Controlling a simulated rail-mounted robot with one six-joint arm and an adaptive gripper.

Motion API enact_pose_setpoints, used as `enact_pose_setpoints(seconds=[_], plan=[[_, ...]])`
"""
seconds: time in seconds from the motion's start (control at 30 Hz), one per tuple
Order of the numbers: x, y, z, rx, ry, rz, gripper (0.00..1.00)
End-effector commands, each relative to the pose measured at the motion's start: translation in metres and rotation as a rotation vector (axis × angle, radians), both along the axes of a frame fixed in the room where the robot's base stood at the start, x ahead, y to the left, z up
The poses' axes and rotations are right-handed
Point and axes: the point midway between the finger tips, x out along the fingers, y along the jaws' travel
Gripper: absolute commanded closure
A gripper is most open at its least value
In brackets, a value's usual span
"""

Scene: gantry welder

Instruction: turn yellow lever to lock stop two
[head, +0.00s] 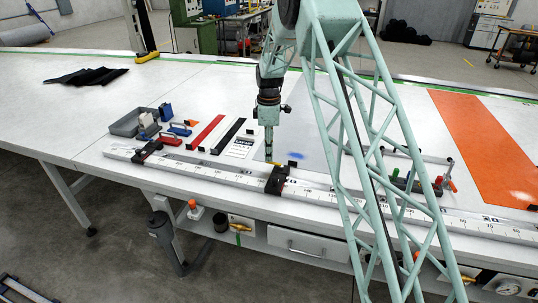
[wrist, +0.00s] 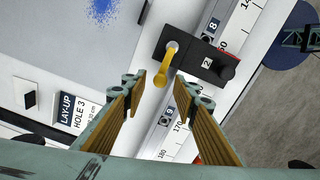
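The yellow lever (wrist: 165,76) sits on the black block of stop two (wrist: 206,62), which carries a "2" label and a black knob. The lever's rounded pivot is on the block, and its arm points down in the wrist view. My gripper (wrist: 159,92) is open, with one tan-padded finger on each side of the lever's free end. Contact cannot be told. In the head view my gripper (head: 269,155) points down just behind stop two (head: 277,180) on the ruler rail; the lever is hard to make out there.
The ruler rail (head: 225,173) runs along the table's front edge, with another black stop (head: 147,149) to the left. Red (head: 206,132) and black bars lie behind it, beside a grey tray (head: 130,123). Clamps with red handles (head: 449,180) stand to the right.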

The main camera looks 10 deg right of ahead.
Motion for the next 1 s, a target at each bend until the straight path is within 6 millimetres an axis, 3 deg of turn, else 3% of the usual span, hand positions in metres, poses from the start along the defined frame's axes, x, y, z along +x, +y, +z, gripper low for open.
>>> enact_pose_setpoints(seconds=[0.2,0.53,0.8,1.0], plan=[[0.0,-0.0001,-0.0105,0.0,0.0,0.0,0.73],[-0.0001,0.0,-0.0116,0.0,0.0,0.0,0.73],[-0.0001,0.0,-0.0114,0.0,0.0,0.0,0.97],[0.0001,-0.0001,-0.0114,0.0,0.0,-0.005,0.98]])
